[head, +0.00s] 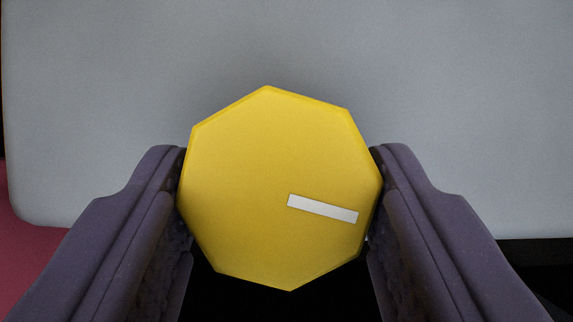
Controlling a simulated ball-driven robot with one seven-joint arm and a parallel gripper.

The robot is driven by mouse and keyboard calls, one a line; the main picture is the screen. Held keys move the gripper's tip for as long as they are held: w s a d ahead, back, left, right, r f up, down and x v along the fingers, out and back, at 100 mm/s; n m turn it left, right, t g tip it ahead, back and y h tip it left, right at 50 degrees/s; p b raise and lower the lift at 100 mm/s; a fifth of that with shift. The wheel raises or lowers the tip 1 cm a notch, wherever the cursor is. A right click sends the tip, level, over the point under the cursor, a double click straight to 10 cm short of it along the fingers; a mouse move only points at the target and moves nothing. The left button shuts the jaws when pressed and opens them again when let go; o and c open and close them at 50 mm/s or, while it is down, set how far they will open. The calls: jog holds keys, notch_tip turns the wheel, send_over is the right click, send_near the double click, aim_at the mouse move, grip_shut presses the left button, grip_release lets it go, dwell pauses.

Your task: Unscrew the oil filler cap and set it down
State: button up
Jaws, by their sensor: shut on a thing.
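The oil filler cap (250,190) is a yellow, many-sided cap seen face-on in the middle of the head view. A white bar-shaped mark (323,209) lies on its face, right of centre and tilted slightly down to the right. My gripper (280,190) has a dark purple-grey finger on each side of the cap, and the fingers are shut on its left and right edges. The cap hides whatever is behind it, so I cannot tell whether it is seated on anything.
A large pale grey surface (100,90) fills the upper part of the view behind the cap, with a rounded lower left corner. A dark red area (15,250) shows at the lower left. Below the cap and at the lower right it is black.

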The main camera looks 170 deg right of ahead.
aim_at(265, 164)
jog(key=n+y, duration=0.1)
jog(key=n, duration=0.2)
jog(key=shift+d+n+y, duration=0.15)
jog(key=shift+n+y, duration=0.15)
jog(key=shift+y, duration=0.1)
jog(key=shift+r, duration=1.05)
dwell(0.6)
jog(key=shift+r, duration=0.6)
jog(key=shift+r, duration=0.1)
